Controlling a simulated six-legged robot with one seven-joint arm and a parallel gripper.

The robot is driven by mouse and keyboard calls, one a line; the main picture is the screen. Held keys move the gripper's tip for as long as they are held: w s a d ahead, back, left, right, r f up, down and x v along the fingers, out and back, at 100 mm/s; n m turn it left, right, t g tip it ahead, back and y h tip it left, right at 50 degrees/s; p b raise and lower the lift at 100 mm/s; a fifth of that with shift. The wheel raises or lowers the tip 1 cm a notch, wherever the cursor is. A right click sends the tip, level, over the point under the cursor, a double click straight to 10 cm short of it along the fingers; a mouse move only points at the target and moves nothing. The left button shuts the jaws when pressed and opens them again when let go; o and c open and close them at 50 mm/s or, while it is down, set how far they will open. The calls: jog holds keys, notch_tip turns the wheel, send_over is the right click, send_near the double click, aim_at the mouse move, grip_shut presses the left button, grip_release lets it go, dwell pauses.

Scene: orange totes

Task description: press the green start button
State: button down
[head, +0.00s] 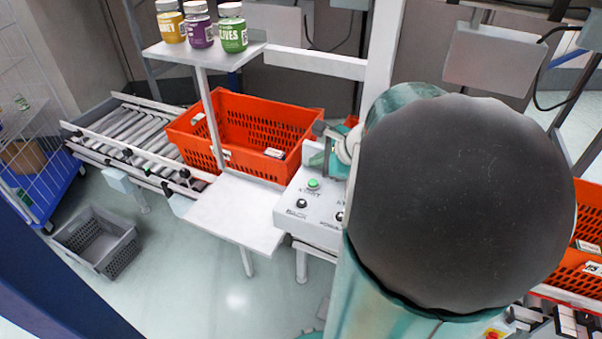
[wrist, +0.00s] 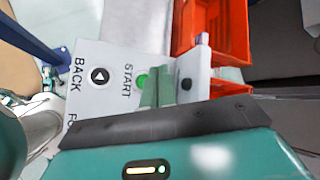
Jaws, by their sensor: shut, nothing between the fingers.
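The green start button (head: 313,183) sits on a light grey control panel (head: 325,232), by the word START. In the wrist view the button (wrist: 141,80) shows just left of my fingertips, partly covered by them. My gripper (wrist: 160,86) is shut and empty, its greenish fingers over the panel close to the button. In the head view my gripper (head: 335,155) is behind and above the button, partly hidden by my arm. I cannot tell whether the fingers touch the panel.
A black BACK button (wrist: 98,76) is on the same panel. An orange tote (head: 248,130) stands behind it, by a roller conveyor (head: 135,135). Three jars (head: 201,25) stand on a high shelf. A grey crate (head: 97,242) is on the floor.

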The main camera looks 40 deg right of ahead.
aim_at(317, 184)
jog(key=shift+f, duration=1.7)
dwell(0.7)
jog(key=shift+f, duration=0.4)
jog(key=shift+f, duration=0.45)
dwell(0.6)
jog(key=shift+r, duration=0.9)
jog(key=shift+r, duration=0.1)
jog(key=shift+r, duration=2.4)
